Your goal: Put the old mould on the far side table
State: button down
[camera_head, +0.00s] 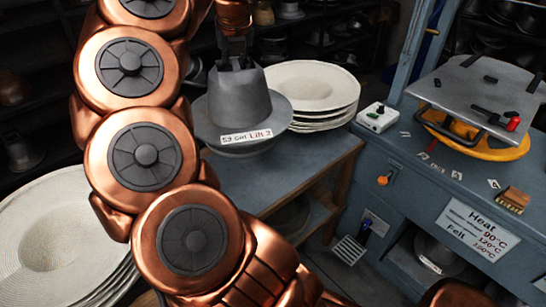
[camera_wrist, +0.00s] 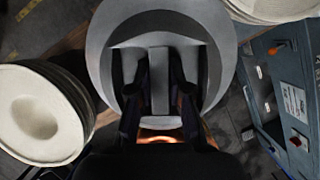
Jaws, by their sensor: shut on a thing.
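The old mould (camera_head: 238,100) is a grey metal hat form with a wide brim and a label reading "53 cm Lift 2". My gripper (camera_head: 236,62) is above it and shut on its top. In the wrist view my gripper (camera_wrist: 160,90) has its dark fingers on either side of an upright grey piece of the mould (camera_wrist: 213,28). The mould is upright at the left end of the side table (camera_head: 290,172), in front of a stack of pale hats. I cannot tell whether its underside touches the table top.
Pale hat stacks (camera_head: 312,84) stand behind the mould and at the lower left (camera_head: 45,240). The blue press bench (camera_head: 400,165) is at the right, with the press plate (camera_head: 480,85) over a yellow ring (camera_head: 475,145). Dark shelves line the back. The side table's front part is clear.

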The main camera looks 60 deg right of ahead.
aim_at(267, 147)
jog(key=shift+n, duration=0.4)
jog(key=s+f+b, duration=0.2)
jog(key=s+f, duration=0.1)
jog(key=f, duration=0.2)
jog(key=s+a+f+b, duration=0.1)
jog(key=s+f+b, duration=0.1)
jog(key=f, duration=0.3)
jog(key=s+a+f+b, duration=0.1)
jog(key=s+f+b, duration=0.1)
jog(key=s+f, duration=0.2)
jog(key=shift+s+a+f+b, duration=0.2)
jog(key=shift+f+b, duration=0.1)
jog(key=shift+f, duration=0.35)
jog(key=shift+s+a+f, duration=0.2)
jog(key=shift+s+f, duration=0.3)
jog(key=shift+f, duration=0.2)
jog(key=w+d, duration=0.1)
jog(key=w, duration=0.4)
jog(key=w+d+f, duration=0.1)
jog(key=w, duration=0.4)
jog(key=w+d+p, duration=0.1)
jog(key=w+d, duration=0.1)
jog(key=w, duration=0.3)
jog(key=shift+w+f, duration=0.15)
jog(key=shift+f, duration=0.1)
jog(key=shift+d+f, duration=0.1)
jog(key=shift+f, duration=1.7)
jog(key=c, duration=1.1)
grip_release()
jog(key=shift+f, duration=0.15)
